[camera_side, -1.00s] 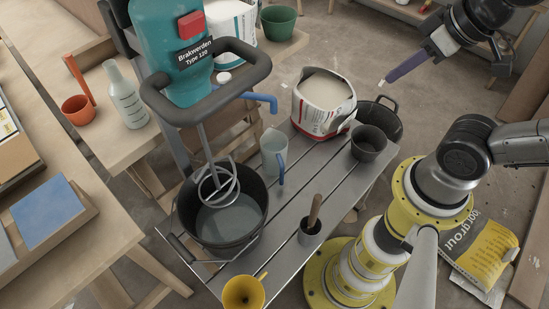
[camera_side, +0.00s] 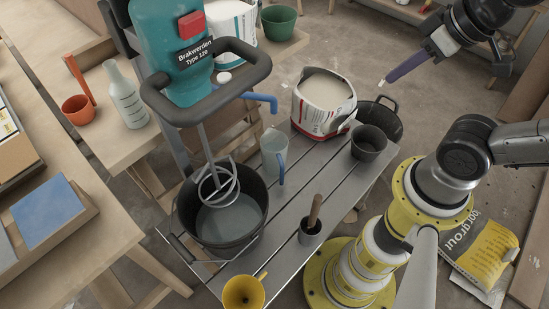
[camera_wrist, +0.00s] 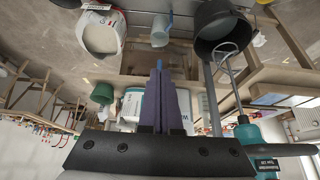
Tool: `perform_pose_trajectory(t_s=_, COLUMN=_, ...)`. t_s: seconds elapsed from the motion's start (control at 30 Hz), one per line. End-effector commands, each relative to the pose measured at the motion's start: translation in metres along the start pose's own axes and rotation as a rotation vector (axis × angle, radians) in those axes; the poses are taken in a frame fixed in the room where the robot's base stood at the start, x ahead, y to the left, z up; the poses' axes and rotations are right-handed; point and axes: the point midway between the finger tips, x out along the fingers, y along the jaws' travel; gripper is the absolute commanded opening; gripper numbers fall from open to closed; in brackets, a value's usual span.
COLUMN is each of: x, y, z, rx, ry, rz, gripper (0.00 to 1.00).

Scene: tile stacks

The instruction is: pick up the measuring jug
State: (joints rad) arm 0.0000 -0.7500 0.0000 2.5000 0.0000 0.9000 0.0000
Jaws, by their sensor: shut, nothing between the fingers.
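The measuring jug (camera_side: 273,152) is a clear, pale blue jug with a blue handle. It stands upright on the grey slatted bench (camera_side: 318,183), just right of the black mixing bucket (camera_side: 258,235). The jug also shows at the top of the wrist view (camera_wrist: 160,32). My gripper (camera_side: 385,81) is at the upper right of the side view, above and well apart from the jug, beyond the open bag. Its long purple fingers (camera_wrist: 161,65) are together and empty in the wrist view.
An open bag of powder (camera_side: 322,104) and a dark grey pot (camera_side: 368,143) stand right of the jug. A teal mixer (camera_side: 172,55) with a whisk rises over the bucket. A small pot with a wooden handle (camera_side: 312,222) and a yellow cup (camera_side: 243,292) are nearer the front.

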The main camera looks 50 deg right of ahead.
Motion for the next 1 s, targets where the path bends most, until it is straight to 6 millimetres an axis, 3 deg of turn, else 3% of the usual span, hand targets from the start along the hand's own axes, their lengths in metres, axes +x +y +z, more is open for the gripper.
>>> perform_pose_trajectory(t_s=0.1, x=0.000, y=0.000, z=0.000, rx=0.000, ry=0.000, rz=0.000, gripper=0.02)
perform_pose_trajectory(t_s=0.3, x=0.000, y=0.000, z=0.000, rx=0.000, ry=0.000, rz=0.000, gripper=0.38)
perform_pose_trajectory(t_s=0.33, x=0.000, y=0.000, z=0.000, rx=0.000, ry=0.000, rz=0.000, gripper=0.39)
perform_pose_trajectory(t_s=0.6, x=0.000, y=0.000, z=-0.001, rx=0.000, ry=0.000, rz=0.002, gripper=0.39)
perform_pose_trajectory(t_s=0.73, x=0.010, y=0.008, z=-0.013, rx=-0.010, ry=-0.007, rz=0.035, gripper=0.39)
perform_pose_trajectory(t_s=0.87, x=0.036, y=0.027, z=-0.044, rx=-0.049, ry=-0.019, rz=0.110, gripper=0.39)
perform_pose_trajectory(t_s=1.0, x=0.082, y=0.048, z=-0.083, rx=-0.132, ry=-0.025, rz=0.181, gripper=0.39)
